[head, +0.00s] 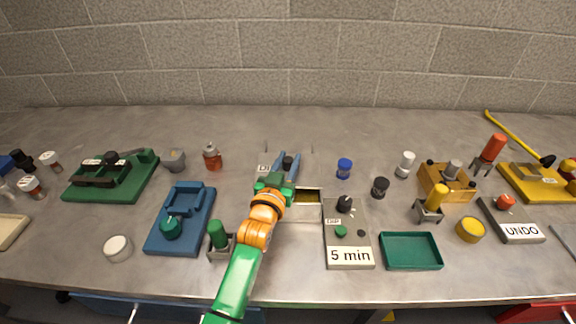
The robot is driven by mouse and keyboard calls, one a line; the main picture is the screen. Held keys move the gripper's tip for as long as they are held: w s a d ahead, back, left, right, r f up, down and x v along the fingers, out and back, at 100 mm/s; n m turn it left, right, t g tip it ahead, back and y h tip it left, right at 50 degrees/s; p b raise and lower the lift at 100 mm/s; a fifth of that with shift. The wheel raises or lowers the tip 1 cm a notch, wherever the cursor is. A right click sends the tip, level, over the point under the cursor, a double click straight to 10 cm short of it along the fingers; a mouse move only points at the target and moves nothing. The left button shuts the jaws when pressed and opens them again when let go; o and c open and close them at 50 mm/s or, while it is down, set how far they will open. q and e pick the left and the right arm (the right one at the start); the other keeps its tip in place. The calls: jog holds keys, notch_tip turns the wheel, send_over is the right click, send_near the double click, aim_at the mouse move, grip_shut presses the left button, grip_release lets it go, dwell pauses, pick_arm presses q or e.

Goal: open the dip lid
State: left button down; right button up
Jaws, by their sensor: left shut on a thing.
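The dip box (308,212) is a pale metal box at the middle of the bench. Its yellowish inside shows at the right, beside my arm. A white label starting with "DI" (264,168) shows behind it, partly covered by my gripper. My left gripper (287,161), with blue fingers, is over the back of the box, shut on a small black knob (288,161). The knob appears to belong to the dip lid, which looks raised at the back; its outline is hard to tell from the grey bench. My orange and green arm hides the box's left part.
A grey "5 min" timer panel (348,234) and an empty green tray (411,251) are at the right. A green-handled tool in a stand (218,236) is close to my arm at the left. Blue (344,168) and black (380,187) jars stand right of the box.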

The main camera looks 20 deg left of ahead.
pick_arm(q)
jog(key=shift+s+f, duration=0.1)
jog(key=shift+s, duration=0.1)
jog(key=c, duration=0.8)
grip_release()
jog(key=shift+s+d, duration=0.1)
jog(key=shift+s, duration=0.1)
jog(key=shift+c, duration=0.2)
jog(key=shift+o, duration=1.3)
jog(key=shift+w, duration=0.1)
jog(key=shift+s, duration=3.5)
